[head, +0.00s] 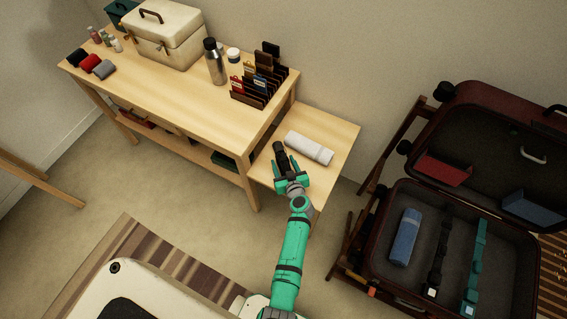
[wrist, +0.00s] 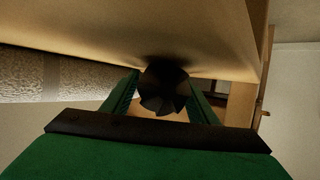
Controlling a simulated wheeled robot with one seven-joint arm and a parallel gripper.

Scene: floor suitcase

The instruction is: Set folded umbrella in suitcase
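The folded umbrella (head: 279,152) is dark and short and lies on the lower wooden side table, left of a pale rolled towel. In the wrist view the umbrella (wrist: 164,88) shows end-on as a dark, pleated round shape. My gripper (head: 286,163) is at the near end of the umbrella. Its two green fingers (wrist: 163,98) are apart, one on each side of the umbrella; whether they touch it is hard to tell. The suitcase (head: 392,292) stands open at the right, its lid leaning back. Its base holds a rolled blue towel (head: 405,237) and two straps, one black and one teal.
The pale rolled towel (head: 309,148) lies close right of the umbrella. The taller wooden table (head: 190,107) on the left bears a cream case, a steel bottle (head: 215,62) and a dark rack. Open floor lies between the side table and the suitcase stand.

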